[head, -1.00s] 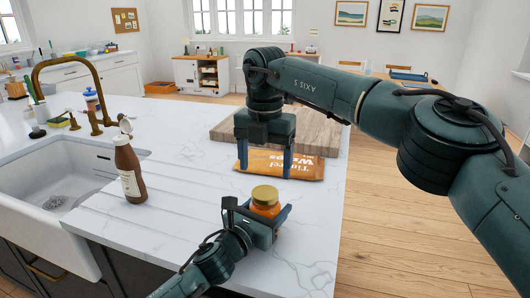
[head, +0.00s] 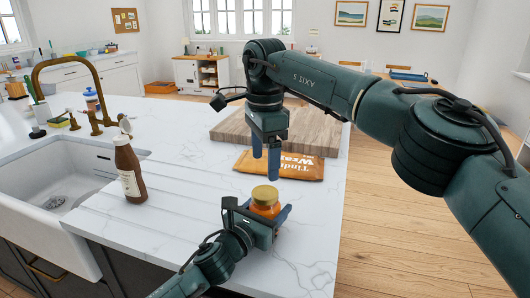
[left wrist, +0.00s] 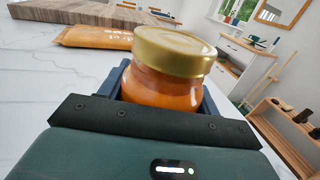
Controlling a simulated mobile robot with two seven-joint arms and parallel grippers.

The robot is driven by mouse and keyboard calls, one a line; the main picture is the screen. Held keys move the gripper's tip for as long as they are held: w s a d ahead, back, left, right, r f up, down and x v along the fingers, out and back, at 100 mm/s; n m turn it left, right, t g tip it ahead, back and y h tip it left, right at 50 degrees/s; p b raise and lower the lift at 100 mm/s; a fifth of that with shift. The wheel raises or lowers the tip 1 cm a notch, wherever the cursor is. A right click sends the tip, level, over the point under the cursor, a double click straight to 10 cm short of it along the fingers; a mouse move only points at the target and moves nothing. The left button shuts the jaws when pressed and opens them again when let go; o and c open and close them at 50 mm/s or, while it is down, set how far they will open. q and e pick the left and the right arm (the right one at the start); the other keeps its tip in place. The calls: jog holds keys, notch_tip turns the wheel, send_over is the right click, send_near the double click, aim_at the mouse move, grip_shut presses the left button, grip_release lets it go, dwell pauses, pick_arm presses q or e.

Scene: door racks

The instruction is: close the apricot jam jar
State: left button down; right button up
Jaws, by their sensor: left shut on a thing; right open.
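The apricot jam jar (head: 265,207) holds orange jam and stands on the white marble counter, with a gold lid (head: 265,194) on its top. My left gripper (head: 262,212) is shut on the jar's body from the front. In the left wrist view the jar (left wrist: 165,88) is upright between the fingers, and the lid (left wrist: 175,48) sits over its mouth; I cannot tell whether it is tight. My right gripper (head: 267,165) is open and empty, pointing down above and behind the jar, apart from the lid.
An orange wraps packet (head: 300,167) lies behind the jar, in front of a wooden board (head: 315,137). A brown bottle (head: 129,172) with its cap flipped up stands at left, near the sink (head: 50,200) and brass tap (head: 70,62). The counter's right edge is close to the jar.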

aim_at(265, 192)
jog(key=n, duration=0.7)
jog(key=shift+r, duration=0.15)
jog(key=n, duration=0.3)
jog(key=shift+r+n, duration=0.1)
jog(key=shift+n, duration=0.3)
jog(key=n, duration=0.4)
jog(key=shift+r, duration=0.1)
jog(key=shift+f, duration=4.05)
jog(key=shift+c, duration=0.3)
